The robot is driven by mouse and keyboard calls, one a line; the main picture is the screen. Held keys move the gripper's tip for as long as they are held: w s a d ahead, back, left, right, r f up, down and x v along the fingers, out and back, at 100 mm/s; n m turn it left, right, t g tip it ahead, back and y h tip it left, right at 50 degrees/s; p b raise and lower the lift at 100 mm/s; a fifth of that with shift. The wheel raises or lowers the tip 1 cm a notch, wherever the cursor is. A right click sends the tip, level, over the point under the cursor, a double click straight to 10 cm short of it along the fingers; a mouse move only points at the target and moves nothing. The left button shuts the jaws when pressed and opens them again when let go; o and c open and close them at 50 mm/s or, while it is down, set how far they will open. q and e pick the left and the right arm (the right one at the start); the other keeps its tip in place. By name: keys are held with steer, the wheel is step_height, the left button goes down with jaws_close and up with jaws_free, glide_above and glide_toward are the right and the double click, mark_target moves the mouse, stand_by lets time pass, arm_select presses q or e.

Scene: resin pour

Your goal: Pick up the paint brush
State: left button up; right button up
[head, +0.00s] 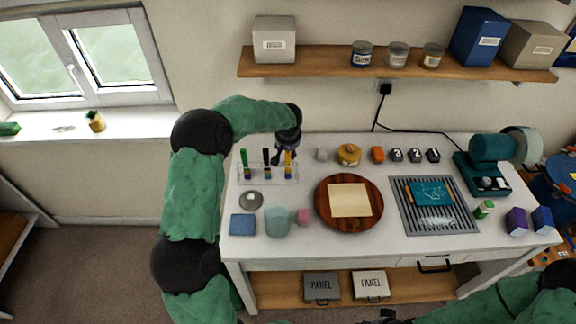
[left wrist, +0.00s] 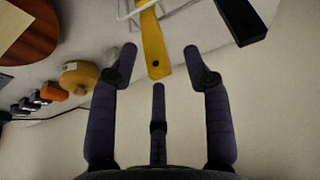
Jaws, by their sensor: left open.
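The paint brush with a yellow handle stands upright in the clear rack (head: 252,178) at the left of the table; in the head view the brush (head: 288,160) shows just below my left gripper (head: 285,147). In the left wrist view, the flat yellow handle end of the brush (left wrist: 152,42), with a dark hole, lies between the spread fingertips of my left gripper (left wrist: 160,62). The fingers are open, with gaps visible on both sides of the handle. A small dark part of my right gripper (head: 385,317) shows at the bottom edge; its fingers cannot be made out.
Other tools with green and dark handles (head: 244,158) stand in the same rack. A glass cup (head: 278,221) and blue square (head: 242,225) lie in front. A shelf (head: 330,62) hangs above.

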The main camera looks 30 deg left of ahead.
arm_select(q)
jaws_close()
steer(key=shift+r, duration=0.1)
